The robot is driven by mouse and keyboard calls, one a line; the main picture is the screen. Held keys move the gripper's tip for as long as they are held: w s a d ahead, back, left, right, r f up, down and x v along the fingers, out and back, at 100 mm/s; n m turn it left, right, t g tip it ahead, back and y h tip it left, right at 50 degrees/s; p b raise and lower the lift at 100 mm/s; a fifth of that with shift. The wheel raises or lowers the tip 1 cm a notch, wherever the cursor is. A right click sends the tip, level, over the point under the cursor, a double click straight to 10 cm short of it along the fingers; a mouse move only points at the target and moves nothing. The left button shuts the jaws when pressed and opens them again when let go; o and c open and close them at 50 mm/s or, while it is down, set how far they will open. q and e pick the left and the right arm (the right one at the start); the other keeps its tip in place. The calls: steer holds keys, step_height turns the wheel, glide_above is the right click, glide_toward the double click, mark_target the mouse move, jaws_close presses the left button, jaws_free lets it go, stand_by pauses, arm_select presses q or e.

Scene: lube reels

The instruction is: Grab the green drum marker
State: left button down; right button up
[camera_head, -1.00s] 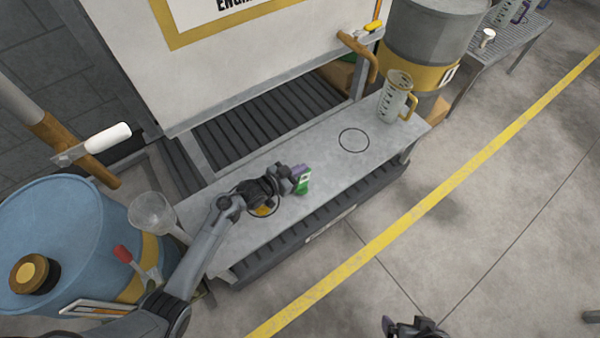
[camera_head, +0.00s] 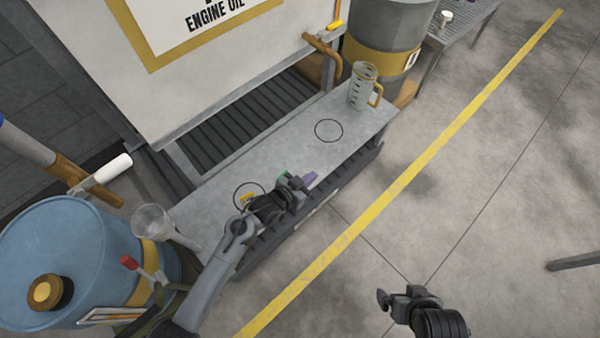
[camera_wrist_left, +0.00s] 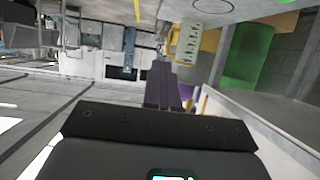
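The green drum marker (camera_head: 284,175) stands out only as a small green patch behind my left gripper (camera_head: 304,181) in the head view; the rest is hidden. In the left wrist view a large green shape (camera_wrist_left: 247,55), likely the marker, stands at the upper right, beside my purple-grey fingers (camera_wrist_left: 168,88) and not visibly between them. The left gripper is over the bench's front edge; its finger gap cannot be made out. My right gripper (camera_head: 398,298) is over the floor at lower right, apart from the bench; its finger opening is unclear.
The grey bench (camera_head: 285,150) has a small yellow item (camera_head: 248,197) near a drawn circle and a clear measuring jug (camera_head: 362,87) at its far right. A blue drum (camera_head: 75,245) and a funnel (camera_head: 152,222) stand at left. A grey drum (camera_head: 385,40) stands behind the jug.

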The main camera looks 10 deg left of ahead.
arm_select(q)
steer(key=shift+d+r, duration=0.25)
steer(key=shift+d, duration=0.05)
steer(key=shift+c, duration=1.9)
jaws_free()
steer(key=shift+s+a+r+p, duration=0.25)
steer(key=shift+s+r+p, duration=0.05)
steer(key=shift+s+p, duration=0.1)
steer(key=p+v, duration=0.3)
steer(key=v, duration=0.6)
steer(key=shift+f+p, duration=0.2)
steer(key=shift+p, duration=0.15)
steer(key=shift+c, duration=0.5)
steer(key=shift+s+a+r, duration=0.15)
steer(key=shift+s+a, duration=0.05)
steer(key=shift+s, duration=0.2)
steer(key=c, duration=0.6)
